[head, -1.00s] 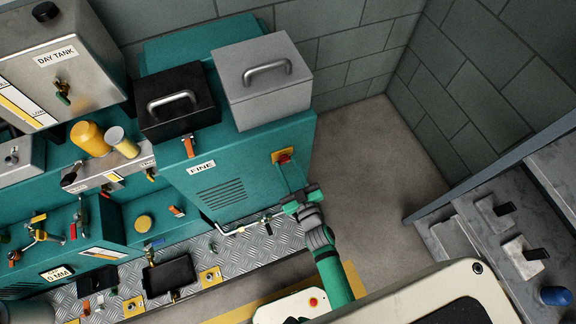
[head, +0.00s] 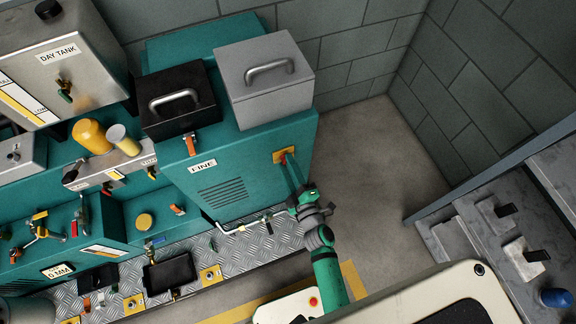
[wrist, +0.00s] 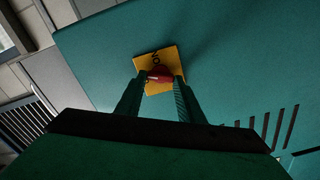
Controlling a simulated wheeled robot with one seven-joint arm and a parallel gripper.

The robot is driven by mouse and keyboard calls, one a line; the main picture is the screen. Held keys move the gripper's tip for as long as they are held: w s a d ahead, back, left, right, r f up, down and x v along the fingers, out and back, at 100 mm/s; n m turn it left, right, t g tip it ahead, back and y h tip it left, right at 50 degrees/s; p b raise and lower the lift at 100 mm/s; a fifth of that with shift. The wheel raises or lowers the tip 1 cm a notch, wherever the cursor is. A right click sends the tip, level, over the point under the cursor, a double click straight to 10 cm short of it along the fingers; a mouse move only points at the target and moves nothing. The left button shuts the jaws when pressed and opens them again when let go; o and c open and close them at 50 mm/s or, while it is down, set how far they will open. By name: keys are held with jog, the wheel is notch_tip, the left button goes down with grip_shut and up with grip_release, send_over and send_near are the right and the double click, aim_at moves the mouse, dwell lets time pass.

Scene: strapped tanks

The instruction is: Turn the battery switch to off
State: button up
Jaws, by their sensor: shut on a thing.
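The battery switch is a red knob (wrist: 160,73) on a yellow plate (wrist: 172,56), fixed to the side of the teal cabinet. In the head view the yellow plate (head: 281,156) shows near the cabinet's right edge, with the knob mostly hidden by my fingers. My gripper (head: 288,160) reaches it from the front right. In the wrist view my gripper (wrist: 160,80) has one finger on each side of the red knob and is shut on it. Dark lettering shows on the plate above the knob; the rest of the marking is hidden.
The teal cabinet (head: 235,180) has a label and vent slots left of the switch. A black box (head: 180,112) and a grey box (head: 265,85) stand on top. A bent pipe handle (head: 240,228) sticks out below. The floor (head: 365,180) at right is clear.

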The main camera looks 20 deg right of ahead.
jog(key=n, duration=0.5)
jog(key=shift+a+f, duration=0.1)
dwell(0.5)
jog(key=o, duration=1.1)
jog(key=shift+c, duration=0.2)
jog(key=shift+s, duration=0.1)
jog(key=s, duration=1)
jog(key=shift+s+d, duration=0.2)
jog(key=shift+s, duration=0.1)
